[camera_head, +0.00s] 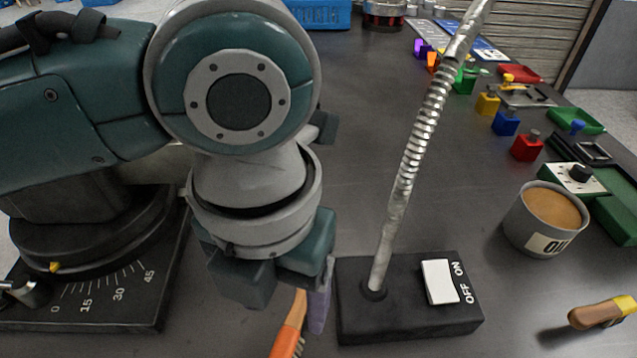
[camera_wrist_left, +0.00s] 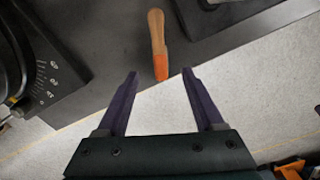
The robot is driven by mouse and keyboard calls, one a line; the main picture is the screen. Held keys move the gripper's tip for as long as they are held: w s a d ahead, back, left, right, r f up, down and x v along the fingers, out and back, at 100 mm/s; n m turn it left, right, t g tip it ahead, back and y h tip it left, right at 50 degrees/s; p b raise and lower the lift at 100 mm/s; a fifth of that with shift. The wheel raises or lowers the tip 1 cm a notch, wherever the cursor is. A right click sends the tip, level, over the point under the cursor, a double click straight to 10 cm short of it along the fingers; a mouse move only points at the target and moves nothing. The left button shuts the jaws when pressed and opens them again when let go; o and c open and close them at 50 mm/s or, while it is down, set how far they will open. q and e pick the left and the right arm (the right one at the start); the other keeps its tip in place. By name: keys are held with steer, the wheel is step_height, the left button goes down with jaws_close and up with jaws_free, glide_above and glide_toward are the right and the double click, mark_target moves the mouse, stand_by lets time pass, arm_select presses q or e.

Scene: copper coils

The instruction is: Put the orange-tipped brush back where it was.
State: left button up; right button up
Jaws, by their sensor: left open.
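The orange-tipped brush (camera_head: 288,328) shows in the head view at the bottom, below my left gripper, cut off by the frame edge. In the left wrist view the brush (camera_wrist_left: 157,38) has a light wooden part and an orange end that points towards my gripper, close to the table's edge. My left gripper (camera_wrist_left: 160,84) is open, with nothing between its two dark purple fingers. The brush lies ahead of the fingertips, roughly in line with the gap. In the head view my left gripper (camera_head: 318,300) is partly hidden by its own wrist. My right gripper is not in view.
A black switch box (camera_head: 405,325) with a flexible metal stalk stands right of my left gripper. A dial base (camera_head: 110,300) is at left. A tin (camera_head: 540,220) and a yellow-tipped wooden handle (camera_head: 605,312) are at right. Coloured blocks and trays line the right side.

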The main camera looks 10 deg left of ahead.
arm_select(q)
steer(key=s+d+r+n+t+h, duration=0.1)
steer(key=s+d+r+n+h, duration=0.3)
steer(key=n, duration=1)
steer(key=s+a+n+t+y, duration=0.1)
steer(key=s+a+n+y, duration=0.1)
steer(key=a+n, duration=0.5)
steer(key=s+a+f+n+t+y, duration=0.1)
steer(key=s+a+n, duration=0.2)
steer(key=a+n, duration=0.4)
steer(key=n, duration=0.7)
steer(key=shift+s+a+f+t+y, duration=0.2)
steer(key=shift+s+a+t+y, duration=0.1)
steer(key=shift+a+y, duration=0.1)
